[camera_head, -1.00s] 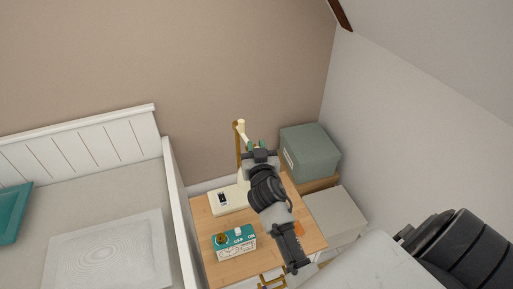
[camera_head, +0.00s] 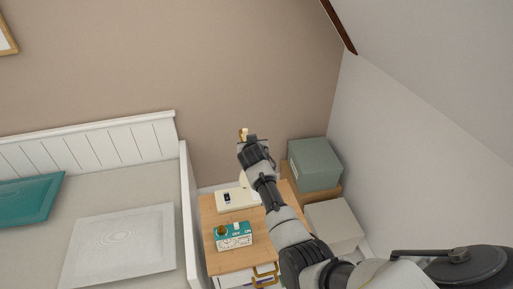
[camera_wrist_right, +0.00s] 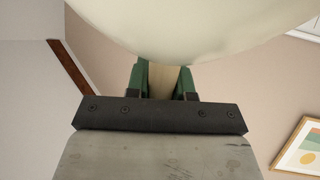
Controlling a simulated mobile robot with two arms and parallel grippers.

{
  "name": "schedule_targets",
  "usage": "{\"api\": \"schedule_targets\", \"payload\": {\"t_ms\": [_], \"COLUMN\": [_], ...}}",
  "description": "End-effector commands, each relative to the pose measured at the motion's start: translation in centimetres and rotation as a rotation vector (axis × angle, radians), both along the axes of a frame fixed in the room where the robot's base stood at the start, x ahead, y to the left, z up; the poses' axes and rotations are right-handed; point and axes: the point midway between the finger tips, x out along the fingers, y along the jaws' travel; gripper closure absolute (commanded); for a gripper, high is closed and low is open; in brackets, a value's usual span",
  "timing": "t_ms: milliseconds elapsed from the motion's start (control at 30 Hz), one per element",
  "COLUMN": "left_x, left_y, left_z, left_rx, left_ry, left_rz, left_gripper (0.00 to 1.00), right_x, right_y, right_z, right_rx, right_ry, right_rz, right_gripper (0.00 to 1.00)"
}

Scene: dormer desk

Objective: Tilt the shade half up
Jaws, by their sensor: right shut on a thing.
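The desk lamp stands on the wooden bedside cabinet, with its cream base (camera_head: 240,199) and dark switch showing in the head view. My right gripper and arm hide most of the lamp's post and shade there. In the right wrist view the cream shade (camera_wrist_right: 195,25) fills the top. My right gripper (camera_wrist_right: 165,79) has its green fingers shut on a narrow cream tab (camera_wrist_right: 165,80) just below the shade's edge. The shade's exact tilt cannot be told. My left gripper is not in view.
The cabinet top (camera_head: 216,262) also holds a teal box (camera_head: 233,236) with a dial and switch. A green box (camera_head: 314,165) and a pale box (camera_head: 334,224) stand to the right. A white bed frame (camera_head: 187,210) is close on the left, a sloped wall on the right.

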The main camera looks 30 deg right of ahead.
Motion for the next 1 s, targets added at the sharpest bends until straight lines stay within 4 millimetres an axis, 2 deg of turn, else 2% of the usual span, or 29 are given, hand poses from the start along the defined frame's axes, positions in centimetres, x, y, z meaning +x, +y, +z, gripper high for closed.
{"api": "schedule_targets", "payload": {"t_ms": [100, 167, 500, 533, 667, 1000], "left_x": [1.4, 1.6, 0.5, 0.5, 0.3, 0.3], "left_y": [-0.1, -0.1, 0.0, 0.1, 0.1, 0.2], "left_z": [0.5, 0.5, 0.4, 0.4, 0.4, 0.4], "left_rx": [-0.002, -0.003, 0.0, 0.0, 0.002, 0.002], "left_ry": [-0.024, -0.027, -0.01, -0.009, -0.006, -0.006], "left_rz": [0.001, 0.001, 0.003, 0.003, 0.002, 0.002], "left_gripper": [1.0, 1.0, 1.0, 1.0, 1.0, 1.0], "right_x": [0.2, 0.2, 0.2, 0.2, 0.2, 0.0], "right_y": [-0.1, -0.1, -0.1, -0.1, -0.1, 0.0], "right_z": [0.1, 0.1, 0.0, 0.0, 0.0, 0.0], "right_rx": [0.003, 0.003, 0.003, 0.003, 0.003, 0.004], "right_ry": [0.019, 0.022, 0.023, 0.023, 0.023, 0.022], "right_rz": [0.0, 0.0, 0.0, 0.0, 0.0, -0.001], "right_gripper": [1.0, 1.0, 1.0, 0.73, 0.53, 0.52]}}
